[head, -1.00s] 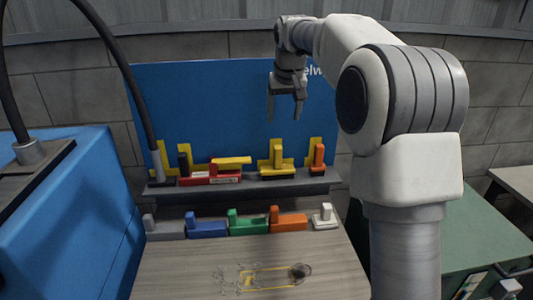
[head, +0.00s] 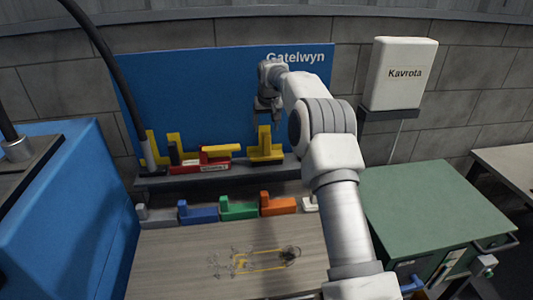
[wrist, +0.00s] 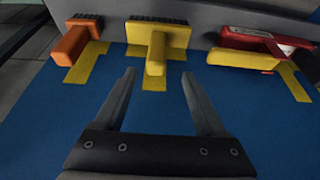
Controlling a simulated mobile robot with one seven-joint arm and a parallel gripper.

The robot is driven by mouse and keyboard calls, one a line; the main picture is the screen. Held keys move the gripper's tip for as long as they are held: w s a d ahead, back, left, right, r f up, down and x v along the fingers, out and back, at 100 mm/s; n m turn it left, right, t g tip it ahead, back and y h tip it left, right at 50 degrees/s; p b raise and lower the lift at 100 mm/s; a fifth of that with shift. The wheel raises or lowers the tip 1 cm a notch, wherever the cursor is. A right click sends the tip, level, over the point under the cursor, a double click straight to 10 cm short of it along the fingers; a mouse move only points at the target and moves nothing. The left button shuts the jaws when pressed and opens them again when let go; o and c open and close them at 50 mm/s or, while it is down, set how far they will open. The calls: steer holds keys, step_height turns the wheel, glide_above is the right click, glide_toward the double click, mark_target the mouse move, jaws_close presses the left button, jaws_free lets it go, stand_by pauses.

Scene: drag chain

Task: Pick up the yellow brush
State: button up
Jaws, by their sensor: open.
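The yellow brush (head: 265,148) stands on a dark shelf (head: 158,184) in front of a blue panel, its handle pointing up in the head view. In the wrist view the yellow brush (wrist: 157,50) lies ahead, with its dark bristles at the far side and its handle toward me. My gripper (head: 266,113) is above it in the head view. In the wrist view my gripper (wrist: 158,73) is open and empty, with the handle end lined up near the gap between the fingertips. I cannot tell whether the handle is between them.
An orange brush (wrist: 77,43) and a red tool (wrist: 250,42) flank the yellow brush. A row of coloured blocks, including a green one (head: 238,208), lies below the shelf. The blue panel (head: 215,90) rises behind. A green cabinet top (head: 425,205) is at right.

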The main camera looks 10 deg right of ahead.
mark_target(267, 134)
steer(key=shift+d+p+x, duration=0.15)
steer(key=shift+p+x, duration=0.4)
steer(key=shift+x, duration=1.25)
steer(key=shift+d+p+x, duration=0.15)
steer(key=shift+p+x, duration=0.4)
steer(key=shift+x, duration=1.25)
steer(key=shift+w, duration=0.15)
steer(key=shift+c, duration=0.3)
jaws_close()
steer(key=shift+r, duration=0.1)
